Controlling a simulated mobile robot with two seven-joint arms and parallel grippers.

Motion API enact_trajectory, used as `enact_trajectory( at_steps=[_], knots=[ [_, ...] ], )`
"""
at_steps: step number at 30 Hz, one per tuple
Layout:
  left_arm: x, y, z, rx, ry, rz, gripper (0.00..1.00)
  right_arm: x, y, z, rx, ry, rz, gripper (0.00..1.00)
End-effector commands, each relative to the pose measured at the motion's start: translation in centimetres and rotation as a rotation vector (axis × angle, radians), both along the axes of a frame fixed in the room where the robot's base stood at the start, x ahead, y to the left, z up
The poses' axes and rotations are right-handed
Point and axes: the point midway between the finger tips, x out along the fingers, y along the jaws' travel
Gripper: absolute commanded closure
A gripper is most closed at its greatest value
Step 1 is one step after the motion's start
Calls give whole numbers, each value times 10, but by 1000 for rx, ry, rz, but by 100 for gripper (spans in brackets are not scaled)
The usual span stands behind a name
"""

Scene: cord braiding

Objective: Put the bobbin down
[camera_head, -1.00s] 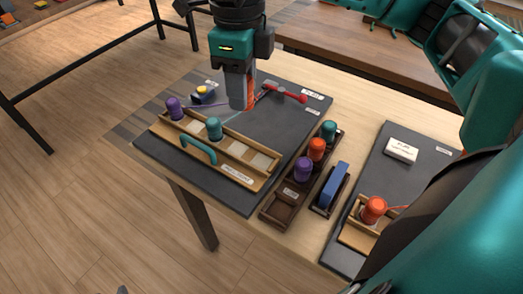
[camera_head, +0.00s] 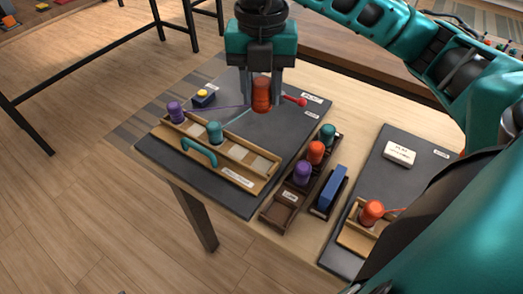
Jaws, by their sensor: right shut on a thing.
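My right gripper (camera_head: 261,92) is shut on an orange bobbin (camera_head: 262,97), held upright between its fingers over the dark mat. It appears above the far side of the wooden holder (camera_head: 262,185); the exact height is hard to tell. Pale empty places show along the holder to the right. Thin cords run from both bobbins towards the area behind the held bobbin. My left gripper is not in view.
A dark rack (camera_head: 277,213) holds teal, orange and purple bobbins, with an empty front compartment. A blue block (camera_head: 333,187) sits in a tray beside it. A red-handled tool (camera_head: 295,101) is partly hidden behind the held bobbin.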

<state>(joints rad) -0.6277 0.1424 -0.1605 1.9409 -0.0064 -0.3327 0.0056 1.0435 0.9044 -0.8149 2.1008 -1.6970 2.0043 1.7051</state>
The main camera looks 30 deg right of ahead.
Motion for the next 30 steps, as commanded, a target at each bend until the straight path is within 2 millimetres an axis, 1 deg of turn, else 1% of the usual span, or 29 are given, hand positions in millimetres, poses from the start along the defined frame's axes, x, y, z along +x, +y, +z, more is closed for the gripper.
enact_trajectory(
  at_steps=[1, 9, 12, 15, 20, 27, 30],
  knots=[
    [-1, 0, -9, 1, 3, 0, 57, -2, 0, -21, 0, 9, 1, 94],
    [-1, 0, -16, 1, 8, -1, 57, -1, 0, -89, -2, 6, 2, 94],
    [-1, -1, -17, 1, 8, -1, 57, -1, 0, -106, -1, 3, 3, 94],
    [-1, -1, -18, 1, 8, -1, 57, 0, 0, -116, -1, 2, 3, 94],
    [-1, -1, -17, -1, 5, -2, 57, 0, 0, -126, -1, 2, 2, 94],
    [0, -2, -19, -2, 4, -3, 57, 0, 0, -160, -1, 2, 3, 94],
    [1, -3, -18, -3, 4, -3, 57, 0, 0, -163, 0, 0, 4, 94]
  ],
)
